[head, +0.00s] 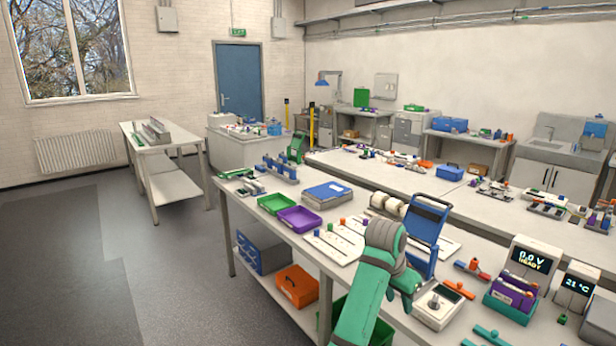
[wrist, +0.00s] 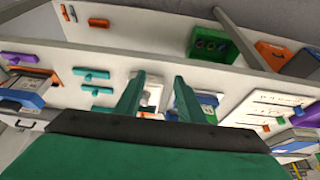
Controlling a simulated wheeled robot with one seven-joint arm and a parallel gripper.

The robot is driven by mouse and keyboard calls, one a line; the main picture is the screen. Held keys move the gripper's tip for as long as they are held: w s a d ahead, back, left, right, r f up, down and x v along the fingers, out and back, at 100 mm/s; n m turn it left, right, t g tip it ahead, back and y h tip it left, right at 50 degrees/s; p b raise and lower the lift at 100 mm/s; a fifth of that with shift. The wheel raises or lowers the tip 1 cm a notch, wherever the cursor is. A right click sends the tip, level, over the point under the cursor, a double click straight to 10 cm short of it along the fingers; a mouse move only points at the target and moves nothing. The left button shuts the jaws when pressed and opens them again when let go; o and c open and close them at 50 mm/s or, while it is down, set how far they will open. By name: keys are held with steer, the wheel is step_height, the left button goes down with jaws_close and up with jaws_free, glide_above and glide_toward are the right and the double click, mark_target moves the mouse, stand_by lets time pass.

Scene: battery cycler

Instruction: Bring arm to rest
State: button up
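My green arm rises from the bottom of the head view and bends at a grey joint over the long workbench (head: 330,215). My gripper (head: 407,303) hangs beyond the bend, beside a small white box with a dial (head: 438,305), and is partly hidden by the arm. In the wrist view my gripper (wrist: 157,82) shows two teal fingers spread apart. Nothing is held between them; a pale device (wrist: 151,97) lies beyond, over the bench. I cannot tell the exact height above the bench.
A blue stand (head: 427,235) rises close behind my arm. A cycler with a lit display (head: 532,260) and a temperature display (head: 576,286) stand to the right. Green (head: 276,203) and purple (head: 299,219) trays lie to the left. Open floor (head: 170,280) lies left of the bench.

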steer(key=s+d+f+n+t+h, duration=0.1)
steer(key=s+f+n, duration=0.15)
steer(key=f, duration=0.75)
steer(key=s+f+n+t+h, duration=0.1)
steer(key=s+f+t+h, duration=0.15)
steer(key=f, duration=0.85)
steer(key=s+a+f+n+t+y, duration=0.1)
steer(key=s+a+f+n+t, duration=0.15)
steer(key=s+f, duration=0.4)
steer(key=s+a+f+n+t+y, duration=0.1)
steer(key=s+a+f+n, duration=0.1)
steer(key=s+a+f, duration=0.45)
steer(key=s+a+r+n+t+y, duration=0.15)
steer(key=s+a, duration=0.25)
steer(key=s, duration=0.6)
steer(key=s+a+r+n+t+y, duration=0.15)
steer(key=s+a, duration=0.35)
steer(key=s, duration=0.5)
steer(key=s+a+r+t+y, duration=0.1)
steer(key=s+a+r, duration=0.2)
steer(key=s+r, duration=0.4)
steer(key=s+a+r+t+y, duration=0.1)
steer(key=s+a+r, duration=0.3)
steer(key=s+r, duration=0.3)
steer(key=shift+s+r+m+t, duration=0.15)
steer(key=shift+s+m+t, duration=0.15)
steer(key=shift+s, duration=0.35)
